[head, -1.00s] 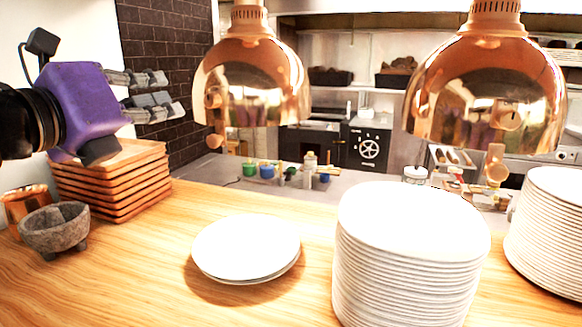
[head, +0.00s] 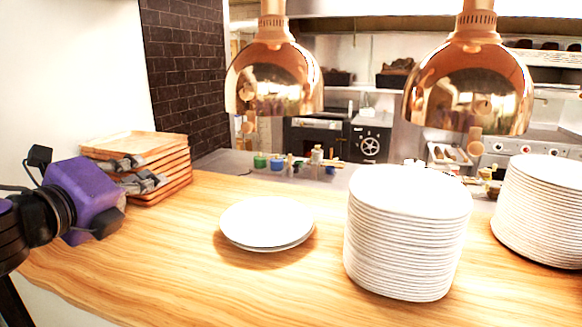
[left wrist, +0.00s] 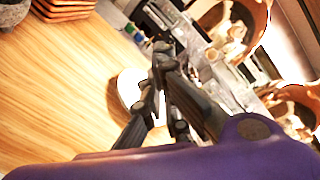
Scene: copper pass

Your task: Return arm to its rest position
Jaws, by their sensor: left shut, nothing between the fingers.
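My left gripper (head: 150,170) shows at the left of the head view, with a purple body and grey fingers. It is shut and holds nothing. The fingers appear in front of the stack of wooden trays (head: 178,172); how far apart they are is hard to tell. In the left wrist view the dark fingers (left wrist: 163,62) point away over the counter, partly covering a white plate (left wrist: 128,88). My right gripper is in neither view.
On the wooden counter (head: 190,285) are a low pair of plates (head: 267,221), a tall plate stack (head: 405,240) and another stack (head: 548,215). Two copper lamps (head: 272,80) (head: 468,85) hang above. A stone bowl (left wrist: 12,12) shows in the left wrist view. The front counter is clear.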

